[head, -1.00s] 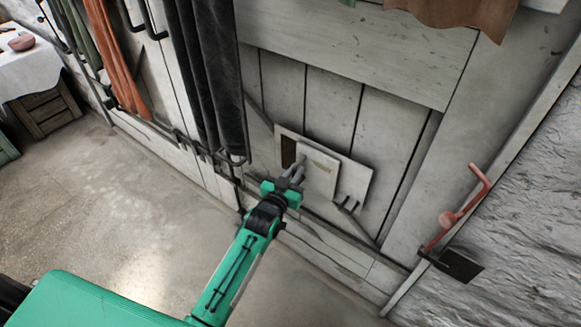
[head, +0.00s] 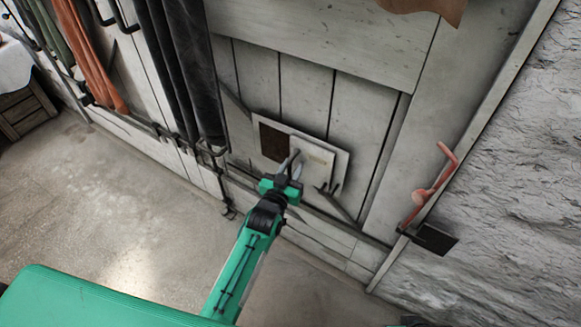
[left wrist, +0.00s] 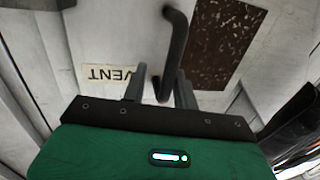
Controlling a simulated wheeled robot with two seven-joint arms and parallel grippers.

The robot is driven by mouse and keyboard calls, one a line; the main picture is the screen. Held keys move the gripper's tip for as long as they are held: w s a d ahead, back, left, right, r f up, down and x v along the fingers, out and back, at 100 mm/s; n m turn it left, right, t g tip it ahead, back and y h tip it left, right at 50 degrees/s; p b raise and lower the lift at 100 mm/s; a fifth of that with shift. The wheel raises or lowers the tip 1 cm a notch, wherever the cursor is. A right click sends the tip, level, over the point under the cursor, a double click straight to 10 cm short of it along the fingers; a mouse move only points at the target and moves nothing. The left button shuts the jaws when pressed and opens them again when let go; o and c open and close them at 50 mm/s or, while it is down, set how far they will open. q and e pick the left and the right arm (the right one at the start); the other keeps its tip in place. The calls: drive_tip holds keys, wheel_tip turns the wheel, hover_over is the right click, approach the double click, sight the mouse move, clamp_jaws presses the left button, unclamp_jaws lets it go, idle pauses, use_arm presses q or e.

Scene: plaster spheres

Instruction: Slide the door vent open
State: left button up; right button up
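The door vent's pale back plate (head: 262,122) is fixed low on the grey plank door. Its white sliding cover (head: 315,155) sits towards the right of the plate, and a dark speckled opening (head: 273,142) shows to its left. In the left wrist view the cover carries a label reading VENT (left wrist: 112,75), upside down, beside the opening (left wrist: 228,40). A dark bent handle (left wrist: 176,45) stands out from the cover. My left gripper (head: 291,166) is at the handle, its fingers apart on either side of it, with a gap visible on one side. My right gripper is not visible.
A red lever (head: 430,188) with a black plate (head: 436,238) is at the door's right edge, next to a rough white wall (head: 500,200). Dark hanging cloths (head: 180,75) are left of the vent. The floor (head: 110,210) in front is clear.

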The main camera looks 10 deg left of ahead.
use_arm(q)
drive_tip(key=shift+a, duration=0.1)
